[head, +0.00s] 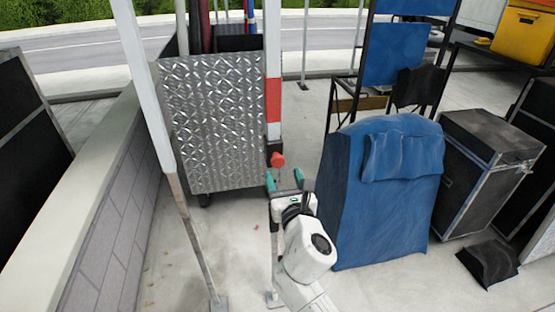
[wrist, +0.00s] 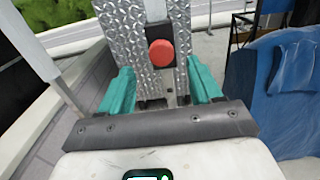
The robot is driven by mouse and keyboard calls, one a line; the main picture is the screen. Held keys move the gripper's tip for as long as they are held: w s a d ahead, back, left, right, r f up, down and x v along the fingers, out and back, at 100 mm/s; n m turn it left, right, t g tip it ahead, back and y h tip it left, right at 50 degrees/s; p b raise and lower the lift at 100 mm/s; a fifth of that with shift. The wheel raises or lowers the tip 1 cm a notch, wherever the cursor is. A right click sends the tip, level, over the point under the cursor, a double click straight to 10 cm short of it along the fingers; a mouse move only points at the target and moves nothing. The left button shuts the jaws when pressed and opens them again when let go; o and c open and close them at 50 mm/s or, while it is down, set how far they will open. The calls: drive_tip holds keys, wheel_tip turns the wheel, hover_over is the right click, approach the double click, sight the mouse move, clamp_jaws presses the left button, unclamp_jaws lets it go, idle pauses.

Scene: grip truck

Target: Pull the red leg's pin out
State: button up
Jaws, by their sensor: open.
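The red leg (head: 273,102) is a white upright post with a red band, standing at the right edge of the diamond-plate cart. The pin's round red knob (head: 277,160) sticks out low on the leg, below the red band. It also shows in the wrist view (wrist: 161,53), in front of the leg and between the lines of my two teal fingers. My gripper (head: 285,178) is open and empty, just below and in front of the knob in the head view. The fingers do not touch the knob. The pin's shaft is hidden behind the knob.
The diamond-plate cart (head: 213,125) stands behind and left. A thin post (head: 186,215) and a low wall (head: 100,190) are at left. A blue-covered seat (head: 350,190) stands close on the right, with a black case (head: 480,165) beyond. Bare floor lies between post and seat.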

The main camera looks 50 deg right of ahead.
sight(278, 162)
drive_tip(key=x, duration=0.8)
drive_tip(key=shift+s+d, duration=0.1)
drive_tip(key=shift+c, duration=0.5)
clamp_jaws()
